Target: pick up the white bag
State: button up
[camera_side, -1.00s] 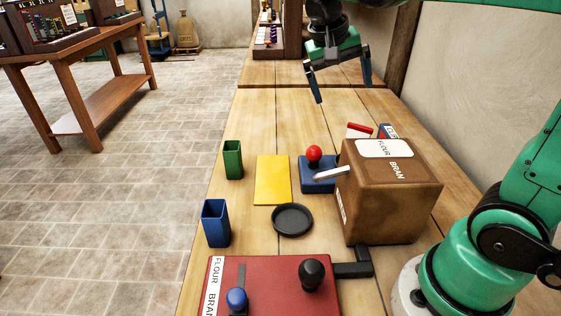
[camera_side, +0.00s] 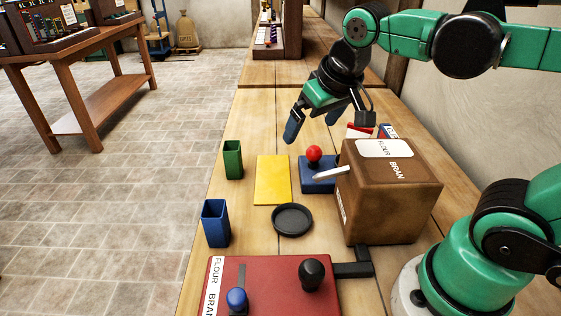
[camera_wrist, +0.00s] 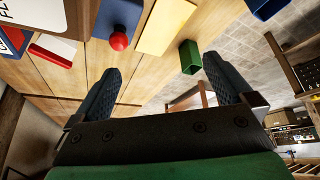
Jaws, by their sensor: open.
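My gripper (camera_side: 312,124) is open and empty above the far part of the workbench, beyond the red-knobbed blue block (camera_side: 318,175). A red-and-white item (camera_side: 359,131) and a blue-and-white item (camera_side: 388,131) are partly hidden behind the brown box (camera_side: 385,205) marked FLOUR and BRAN.
On the bench are a yellow plate (camera_side: 272,180), a green cup (camera_side: 233,160), a blue cup (camera_side: 215,222), a black dish (camera_side: 292,220) and a red lever panel (camera_side: 270,285). A tan sack (camera_side: 186,32) stands at the back. A wall bounds the right.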

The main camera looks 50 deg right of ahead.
jog(key=f, duration=0.1)
jog(key=a+f+n+t, duration=0.1)
jog(key=s+f+y, duration=0.1)
jog(key=shift+a+f+n+t, duration=0.2)
jog(key=shift+n+t, duration=0.1)
jog(key=shift+t, duration=0.1)
jog(key=shift+c, duration=0.2)
jog(key=shift+s+a+f, duration=0.15)
jog(key=shift+f, duration=0.2)
jog(key=shift+c, duration=1)
jog(key=shift+r, duration=0.15)
notch_tip(320, 180, up, 5)
jog(key=d+n+g, duration=0.1)
jog(key=d+g, duration=0.1)
jog(key=d, duration=0.3)
jog(key=d+n+g, duration=0.1)
jog(key=d+g, duration=0.1)
jog(key=d, duration=0.4)
jog(key=d+f+g, duration=0.1)
jog(key=d+g, duration=0.2)
jog(key=d, duration=0.3)
jog(key=shift+w+d+n, duration=0.15)
jog(key=shift+w+n, duration=0.15)
jog(key=shift+n, duration=0.1)
jog(key=f, duration=0.5)
jog(key=shift+a, duration=0.2)
jog(key=shift+f, duration=3.1)
